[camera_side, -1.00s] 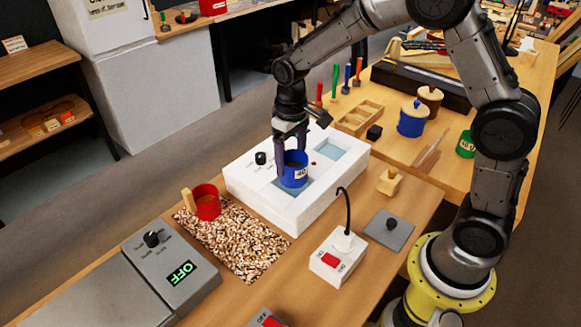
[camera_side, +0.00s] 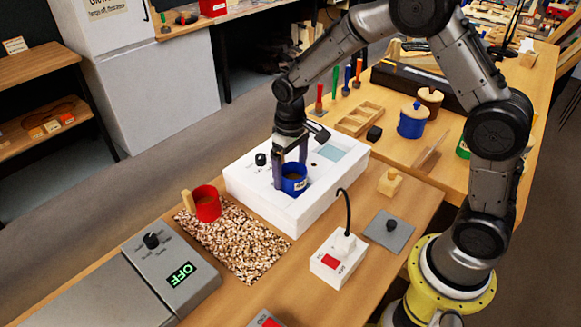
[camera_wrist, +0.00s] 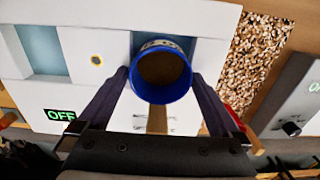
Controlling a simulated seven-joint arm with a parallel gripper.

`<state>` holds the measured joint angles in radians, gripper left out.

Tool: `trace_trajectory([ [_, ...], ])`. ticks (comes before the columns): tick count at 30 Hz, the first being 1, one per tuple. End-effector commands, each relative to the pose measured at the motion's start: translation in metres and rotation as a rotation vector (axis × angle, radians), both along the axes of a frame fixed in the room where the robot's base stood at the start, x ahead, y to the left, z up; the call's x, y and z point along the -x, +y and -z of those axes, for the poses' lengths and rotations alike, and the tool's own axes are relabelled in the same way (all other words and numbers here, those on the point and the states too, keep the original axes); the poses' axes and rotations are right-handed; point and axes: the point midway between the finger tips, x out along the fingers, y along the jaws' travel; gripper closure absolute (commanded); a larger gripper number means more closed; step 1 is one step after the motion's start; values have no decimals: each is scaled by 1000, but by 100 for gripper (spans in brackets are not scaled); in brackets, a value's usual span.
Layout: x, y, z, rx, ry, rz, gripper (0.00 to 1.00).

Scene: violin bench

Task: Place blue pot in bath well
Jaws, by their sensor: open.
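The blue pot (camera_side: 294,180) stands upright in the front well of the white bath (camera_side: 248,185), its lower part below the bath's top face. It holds brown contents, and a pale label shows on its side. In the wrist view the pot (camera_wrist: 161,96) sits between the fingers of my gripper (camera_wrist: 160,82), with a wooden handle pointing toward the palm. My gripper (camera_side: 291,162) is open around the pot; I cannot tell whether a finger touches it. The bath's other well (camera_side: 330,152) is empty and pale blue.
A red pot (camera_side: 207,205) stands on the speckled mat (camera_side: 240,245) left of the bath. A switch box (camera_side: 338,260) with a black cable stands in front. A lidded blue jar (camera_side: 412,122) and a wooden tray (camera_side: 359,118) lie behind.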

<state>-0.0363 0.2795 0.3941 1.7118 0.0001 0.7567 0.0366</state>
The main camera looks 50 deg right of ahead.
Motion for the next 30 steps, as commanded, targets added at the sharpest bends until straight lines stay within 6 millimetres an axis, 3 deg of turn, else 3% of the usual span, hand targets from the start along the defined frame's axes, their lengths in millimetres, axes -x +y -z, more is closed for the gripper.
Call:
trace_trajectory([
  [5, -1, 0, -12, 0, -5, 0, 0],
  [21, -1, 0, -109, 0, -4, 0, 0],
  [30, 0, 0, -124, 0, -1, 0, 0],
])
